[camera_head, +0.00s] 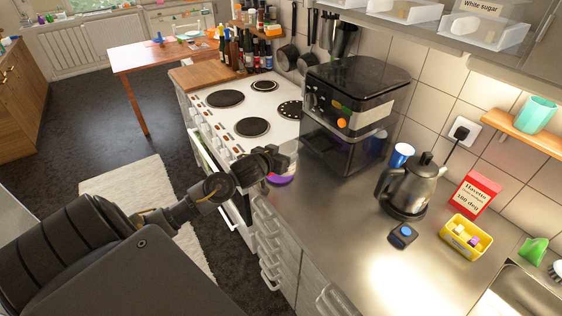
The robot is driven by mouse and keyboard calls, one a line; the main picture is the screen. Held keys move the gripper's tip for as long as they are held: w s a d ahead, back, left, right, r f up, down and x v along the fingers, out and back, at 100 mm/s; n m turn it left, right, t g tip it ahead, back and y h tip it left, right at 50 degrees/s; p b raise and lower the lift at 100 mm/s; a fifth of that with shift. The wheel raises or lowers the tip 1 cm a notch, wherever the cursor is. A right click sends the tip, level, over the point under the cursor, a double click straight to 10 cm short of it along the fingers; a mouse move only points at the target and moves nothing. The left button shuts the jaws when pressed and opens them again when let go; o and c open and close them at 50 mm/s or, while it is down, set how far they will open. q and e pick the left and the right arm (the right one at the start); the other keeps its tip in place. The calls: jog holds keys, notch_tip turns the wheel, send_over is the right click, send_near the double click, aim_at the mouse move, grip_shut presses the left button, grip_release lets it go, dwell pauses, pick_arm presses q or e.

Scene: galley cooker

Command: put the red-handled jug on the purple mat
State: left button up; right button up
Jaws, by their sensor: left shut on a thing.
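The purple mat (280,181) shows as a small purple patch at the counter's left edge, beside the cooker. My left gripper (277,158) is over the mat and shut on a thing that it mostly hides. My right gripper is not in view.
A black coffee machine (350,110) stands right behind my left gripper. The white cooker (245,110) is at the left. The counter's front middle is clear.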

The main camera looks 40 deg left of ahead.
pick_arm(q)
jog(key=shift+w+a+f, duration=0.1)
jog(key=shift+a+f, duration=0.1)
jog(key=shift+f, duration=0.05)
notch_tip(320, 180, down, 3)
jog(key=shift+f, duration=0.1)
jog(key=o, duration=1.1)
jog(key=shift+f, duration=0.1)
